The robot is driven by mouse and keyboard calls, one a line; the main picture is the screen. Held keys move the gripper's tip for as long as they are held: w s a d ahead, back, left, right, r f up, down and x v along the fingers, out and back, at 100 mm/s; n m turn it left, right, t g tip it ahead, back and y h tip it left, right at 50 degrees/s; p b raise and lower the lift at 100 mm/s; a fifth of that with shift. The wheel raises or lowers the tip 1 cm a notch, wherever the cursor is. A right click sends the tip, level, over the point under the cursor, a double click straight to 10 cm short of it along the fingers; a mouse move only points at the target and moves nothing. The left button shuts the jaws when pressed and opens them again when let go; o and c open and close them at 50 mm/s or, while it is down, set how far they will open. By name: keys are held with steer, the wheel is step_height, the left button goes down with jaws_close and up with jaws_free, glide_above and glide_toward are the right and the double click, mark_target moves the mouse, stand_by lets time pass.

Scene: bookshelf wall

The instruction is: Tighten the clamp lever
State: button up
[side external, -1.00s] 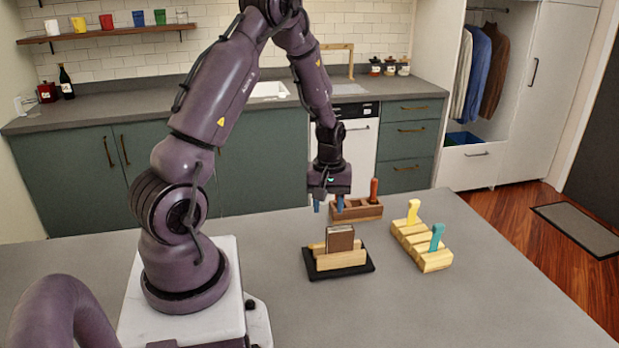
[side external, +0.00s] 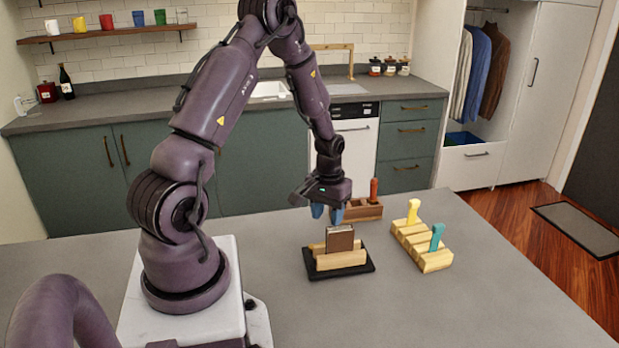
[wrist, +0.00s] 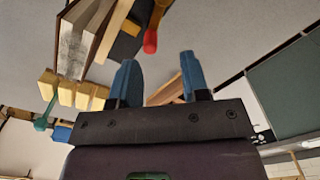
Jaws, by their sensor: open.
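In the side external view a wooden clamp (side external: 341,259) on a black base holds an upright brown, book-like block (side external: 340,238). The wrist view shows the block (wrist: 84,40) at upper left, with a red-tipped lever (wrist: 150,40) beside the clamp, pointing toward my fingers. I take this to be the clamp lever; I cannot make it out in the side view. My gripper (side external: 327,213) is open above and behind the clamp. Its blue fingers (wrist: 160,65) are apart with nothing between them, and the lever appears beyond them, not touching.
A brown box (side external: 362,209) with a red-handled item (side external: 374,188) stands just behind my gripper. A slotted yellow wooden rack (side external: 422,245) with a yellow peg (side external: 413,211) and a teal peg (side external: 437,236) stands to the right. The counter's front right is clear.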

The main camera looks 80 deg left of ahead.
steer(key=shift+n, duration=0.4)
steer(key=f, duration=0.4)
steer(key=shift+s+a+f, duration=0.1)
steer(key=shift+a+f, duration=0.1)
steer(key=shift+f, duration=0.15)
steer(key=n, duration=0.2)
steer(key=s+a+n, duration=0.1)
steer(key=n, duration=0.2)
steer(key=shift+s+a+r, duration=0.1)
steer(key=shift+s+a, duration=0.1)
steer(key=n, duration=0.2)
steer(key=s+n, duration=0.1)
steer(key=n, duration=0.1)
steer(key=s+n, duration=0.1)
steer(key=n, duration=0.1)
steer(key=shift+s+a, duration=0.1)
steer(key=shift+a, duration=0.2)
step_height(320, 180, up, 13)
steer(key=f+n, duration=0.1)
steer(key=f, duration=0.3)
steer(key=f+n, duration=0.1)
steer(key=f, duration=0.4)
steer(key=w+f+n, duration=0.1)
steer(key=f, duration=0.3)
steer(key=shift+f+n, duration=0.2)
steer(key=shift+n, duration=0.1)
